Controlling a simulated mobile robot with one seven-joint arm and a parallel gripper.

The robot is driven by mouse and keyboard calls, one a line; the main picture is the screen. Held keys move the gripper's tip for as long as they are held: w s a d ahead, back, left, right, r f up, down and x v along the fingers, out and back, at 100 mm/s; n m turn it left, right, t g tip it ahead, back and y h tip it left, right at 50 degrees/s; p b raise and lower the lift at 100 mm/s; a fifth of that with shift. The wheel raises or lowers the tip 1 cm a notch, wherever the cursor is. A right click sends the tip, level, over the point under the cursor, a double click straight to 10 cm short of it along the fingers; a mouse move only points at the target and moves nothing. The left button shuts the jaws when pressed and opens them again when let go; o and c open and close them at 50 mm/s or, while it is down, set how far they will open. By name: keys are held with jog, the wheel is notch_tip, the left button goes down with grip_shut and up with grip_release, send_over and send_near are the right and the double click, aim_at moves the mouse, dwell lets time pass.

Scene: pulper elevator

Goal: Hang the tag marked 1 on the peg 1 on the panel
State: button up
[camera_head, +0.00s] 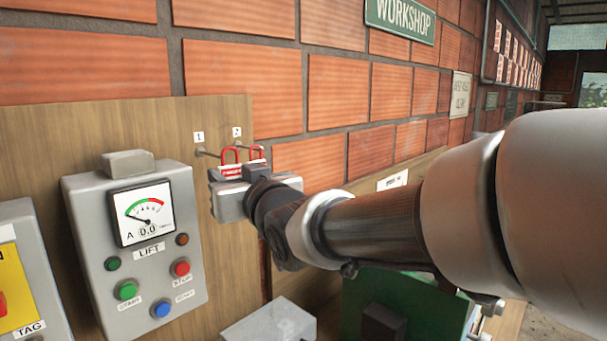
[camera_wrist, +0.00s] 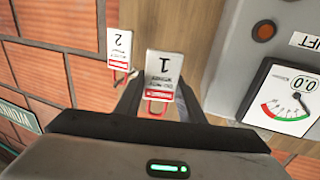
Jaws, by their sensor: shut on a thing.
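The tag marked 1 (camera_wrist: 163,66) is white with a red band and a red loop, and stands between my gripper's fingertips (camera_wrist: 159,92) in the wrist view. My gripper (camera_head: 230,188) is shut on it in front of the wooden panel (camera_head: 100,137). Its red loop (camera_head: 230,155) shows above the gripper, right of peg 1 (camera_head: 203,152) in the head view. Peg 1 looks bare, below a small label 1 (camera_head: 199,136). The tag marked 2 (camera_wrist: 119,46) appears to hang at peg 2, under label 2 (camera_head: 237,131). The gripper hides the lower tags in the head view.
The grey lift control box (camera_head: 135,245), with gauge and buttons, stands out from the panel at the left of the gripper. A grey box (camera_head: 270,325) and green machinery (camera_head: 400,305) lie below. A brick wall (camera_head: 345,95) is behind.

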jog(key=shift+w+a+f+b, duration=0.3)
jog(key=shift+w+a, duration=0.45)
jog(key=shift+a, duration=0.1)
jog(key=shift+w+a+f+b, duration=0.3)
jog(key=shift+w+a, duration=0.4)
jog(key=shift+a, duration=0.15)
jog(key=o, duration=1.1)
